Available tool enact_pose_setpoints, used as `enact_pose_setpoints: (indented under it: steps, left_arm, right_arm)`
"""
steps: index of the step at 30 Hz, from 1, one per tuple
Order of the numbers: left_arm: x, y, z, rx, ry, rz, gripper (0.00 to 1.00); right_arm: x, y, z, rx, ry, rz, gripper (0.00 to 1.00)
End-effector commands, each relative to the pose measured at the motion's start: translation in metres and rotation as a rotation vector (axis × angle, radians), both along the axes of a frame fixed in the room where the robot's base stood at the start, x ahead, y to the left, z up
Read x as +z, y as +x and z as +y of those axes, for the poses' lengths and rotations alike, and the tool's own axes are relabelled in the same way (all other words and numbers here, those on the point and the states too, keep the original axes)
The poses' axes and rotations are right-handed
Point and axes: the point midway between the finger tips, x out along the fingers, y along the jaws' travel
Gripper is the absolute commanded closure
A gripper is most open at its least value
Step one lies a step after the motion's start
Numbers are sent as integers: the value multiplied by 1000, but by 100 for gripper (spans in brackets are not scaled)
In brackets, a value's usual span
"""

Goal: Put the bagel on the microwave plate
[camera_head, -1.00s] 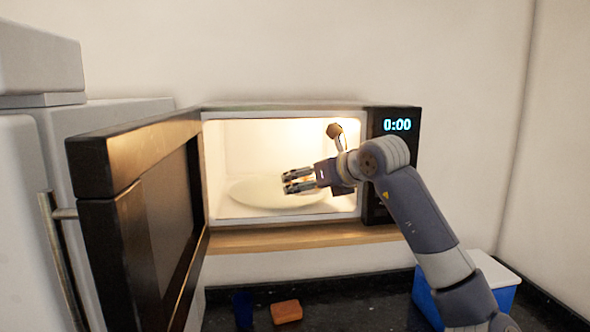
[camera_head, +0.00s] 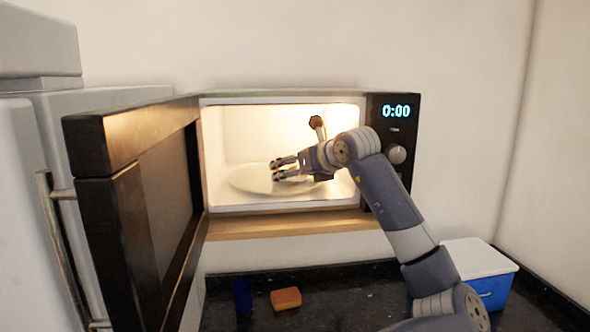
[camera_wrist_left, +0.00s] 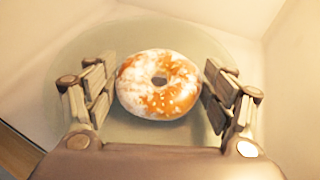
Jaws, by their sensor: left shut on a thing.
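The bagel (camera_wrist_left: 148,104), orange-brown with white topping and seeds, sits between the fingers of my left gripper (camera_wrist_left: 160,72) in the left wrist view. The gripper is shut on it. The pale round microwave plate (camera_wrist_left: 130,35) shows behind the bagel; I cannot tell whether they touch. In the head view my left gripper (camera_head: 281,170) is inside the lit microwave, over the right part of the plate (camera_head: 246,180). The bagel cannot be made out there. My right gripper is not in view.
The microwave door (camera_head: 150,200) stands open at the left, beside a white fridge (camera_head: 25,190). The microwave's right side panel (camera_head: 397,130) is close to my arm. Below, on the dark counter (camera_head: 350,290), are an orange block (camera_head: 286,298), a blue item (camera_head: 243,295) and a blue-white cooler (camera_head: 480,262).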

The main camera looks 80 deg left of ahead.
Motion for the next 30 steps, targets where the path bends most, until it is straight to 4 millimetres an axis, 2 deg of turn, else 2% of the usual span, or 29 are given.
enact_pose_setpoints:
  steps: [1,3,4,19,30]
  left_arm:
    - [-3,0,0,0,-1,0,21]
    - [-1,0,0,0,0,0,6]
    - [-1,0,0,0,0,0,3]
    - [4,1,-1,-1,1,0,3]
    - [25,21,-53,-3,2,-3,3]
  right_arm:
    - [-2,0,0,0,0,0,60]
    - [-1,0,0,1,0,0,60]
    - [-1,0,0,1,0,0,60]
    - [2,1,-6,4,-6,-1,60]
    - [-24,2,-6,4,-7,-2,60]
